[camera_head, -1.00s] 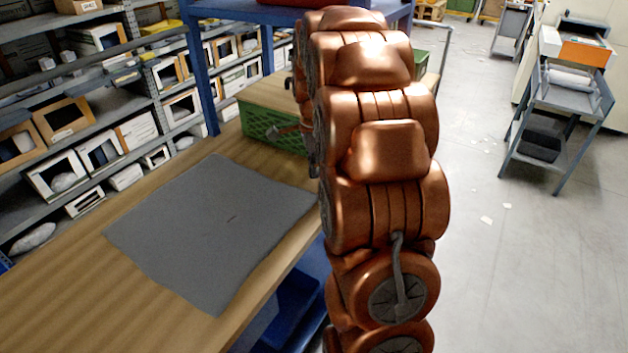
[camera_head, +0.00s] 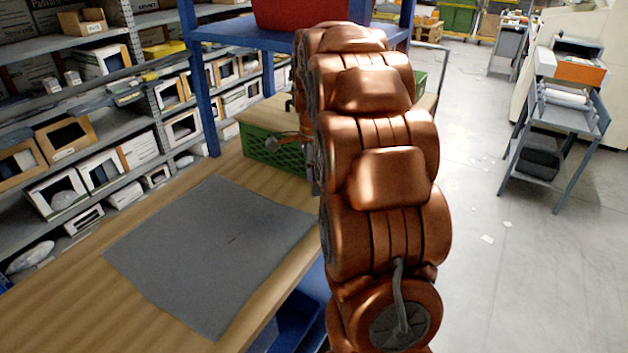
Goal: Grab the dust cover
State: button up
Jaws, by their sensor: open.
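A flat grey sheet, which I take for the dust cover (camera_head: 215,255), lies spread on the wooden bench top (camera_head: 60,290), left of my arm. It has a small dark mark near its middle, and its right corner reaches close to my arm. My copper arm rises through the middle of the picture and hides most of its own far end.
A green crate (camera_head: 270,150) with a flat tan top stands at the bench's far end. A blue frame (camera_head: 200,90) rises behind it, with a red bin (camera_head: 300,14) on top. Shelves of boxes line the left. A grey cart (camera_head: 550,120) stands right on open floor.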

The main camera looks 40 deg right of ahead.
jog(key=o, duration=0.6)
